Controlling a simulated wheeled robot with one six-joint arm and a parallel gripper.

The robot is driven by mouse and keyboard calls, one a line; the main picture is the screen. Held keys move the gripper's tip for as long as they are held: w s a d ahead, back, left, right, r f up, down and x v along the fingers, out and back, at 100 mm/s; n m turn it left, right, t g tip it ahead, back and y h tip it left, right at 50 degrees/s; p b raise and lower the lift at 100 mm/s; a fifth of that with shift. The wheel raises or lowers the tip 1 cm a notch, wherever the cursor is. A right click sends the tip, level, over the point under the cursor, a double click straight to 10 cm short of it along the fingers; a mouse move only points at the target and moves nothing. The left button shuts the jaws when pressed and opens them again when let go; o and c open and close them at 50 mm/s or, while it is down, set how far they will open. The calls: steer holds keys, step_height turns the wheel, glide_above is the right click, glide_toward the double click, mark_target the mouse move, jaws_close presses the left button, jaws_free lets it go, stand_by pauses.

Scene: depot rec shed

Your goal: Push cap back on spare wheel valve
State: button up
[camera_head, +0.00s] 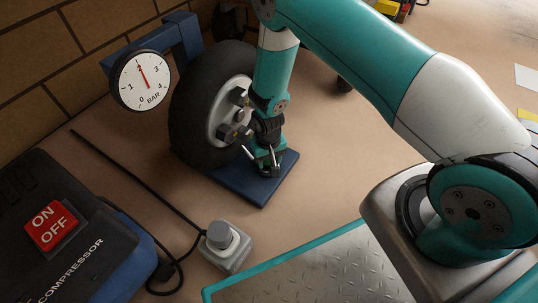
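The spare wheel (188,122) has a black tyre and a pale hub with dark bolts. It stands upright on a blue stand (262,190). My gripper (262,162) points down at the hub's right side, low in front of the wheel and above the stand's base plate. I cannot make out the valve or the cap; my gripper and wrist cover part of the hub.
A round pressure gauge (143,80) hangs left of the wheel. A dark compressor (60,235) with a red ON/OFF switch (51,225) stands at lower left. A grey box with a round knob (227,245) sits at front, near a black cable (130,170). Floor right of the stand is clear.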

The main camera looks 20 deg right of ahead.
steer(key=shift+o, duration=1)
step_height(320, 180, up, 17)
steer(key=p, duration=1.2)
steer(key=shift+r, duration=0.2)
